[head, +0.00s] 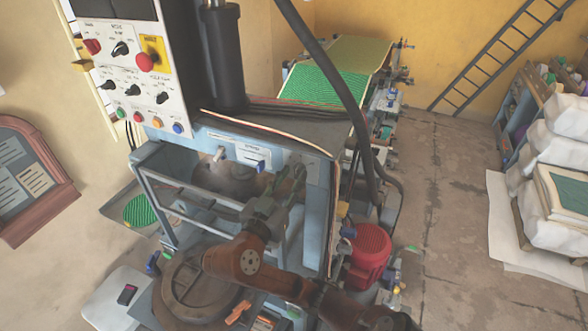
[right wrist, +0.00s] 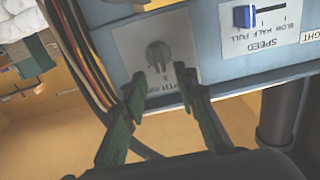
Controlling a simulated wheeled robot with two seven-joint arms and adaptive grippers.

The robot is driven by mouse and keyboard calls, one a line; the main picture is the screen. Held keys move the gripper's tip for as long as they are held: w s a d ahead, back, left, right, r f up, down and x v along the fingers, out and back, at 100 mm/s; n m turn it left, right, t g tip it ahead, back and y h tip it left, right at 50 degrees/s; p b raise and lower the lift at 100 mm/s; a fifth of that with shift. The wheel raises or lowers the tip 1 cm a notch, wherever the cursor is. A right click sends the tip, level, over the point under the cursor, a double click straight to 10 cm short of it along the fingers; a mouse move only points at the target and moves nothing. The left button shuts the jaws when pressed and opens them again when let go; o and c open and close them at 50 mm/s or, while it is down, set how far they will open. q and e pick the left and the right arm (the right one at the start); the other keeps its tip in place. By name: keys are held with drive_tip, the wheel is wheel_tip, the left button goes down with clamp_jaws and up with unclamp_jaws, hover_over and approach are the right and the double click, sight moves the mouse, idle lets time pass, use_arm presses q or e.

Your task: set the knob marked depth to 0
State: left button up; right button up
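The depth knob (right wrist: 158,55) is a dark round knob with a raised grip bar on a pale plate, upside down in the right wrist view. Lettering that looks like "DEPTH MM" shows beside it, partly hidden by a finger; I cannot read the setting. My right gripper (right wrist: 157,80) is open, its two green fingers apart, with the knob seen between and beyond their tips. In the head view my right gripper (head: 284,192) is at the right part of the press front and largely covers the knob there. My left gripper is not in view.
A speed slider (right wrist: 243,16) with a blue handle is beside the knob plate. Bundled cables (right wrist: 83,60) run on the other side. In the head view, a control panel (head: 127,75) stands above left and a red motor (head: 367,252) low right of the press.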

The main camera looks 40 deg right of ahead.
sight(298, 171)
drive_tip(key=shift+w+d, duration=0.4)
drive_tip(key=shift+d, duration=0.2)
drive_tip(key=shift+w+d, duration=0.2)
drive_tip(key=shift+d, duration=0.1)
drive_tip(key=shift+w+d+f, duration=0.1)
drive_tip(key=shift+w+d, duration=0.05)
drive_tip(key=shift+d, duration=0.1)
clamp_jaws()
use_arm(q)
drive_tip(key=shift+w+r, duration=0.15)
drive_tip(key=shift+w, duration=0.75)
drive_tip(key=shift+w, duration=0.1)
